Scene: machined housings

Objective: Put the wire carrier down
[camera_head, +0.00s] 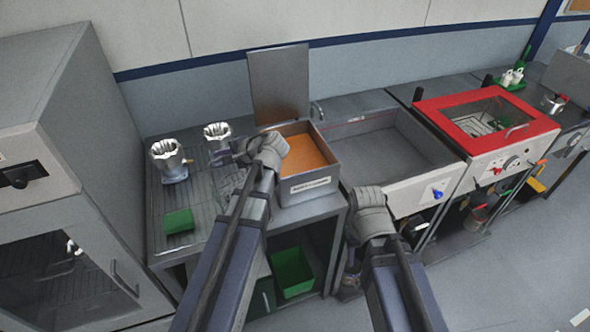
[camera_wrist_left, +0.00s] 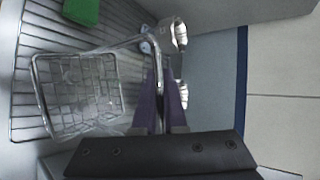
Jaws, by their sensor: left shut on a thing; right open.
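The wire carrier (camera_wrist_left: 80,95) is a silver mesh basket with a long wire handle. In the left wrist view it is over the ribbed draining board (camera_wrist_left: 32,35). My left gripper (camera_wrist_left: 160,75) is shut on its handle, with the basket to the left of the fingers. I cannot tell whether the basket touches the board. In the head view my left gripper (camera_head: 222,157) is over the board, and the carrier is faint and partly hidden by my arm. My right gripper (camera_head: 352,240) is open, in front of the bench; its fingertips are hard to make out.
Two silver machined housings (camera_head: 168,160) (camera_head: 217,136) stand at the back of the board. A green block (camera_head: 179,221) lies near its front left. An orange-filled open box (camera_head: 331,182) with a raised lid is at right, beside an empty basin (camera_head: 385,150) and a red-framed machine (camera_head: 482,122).

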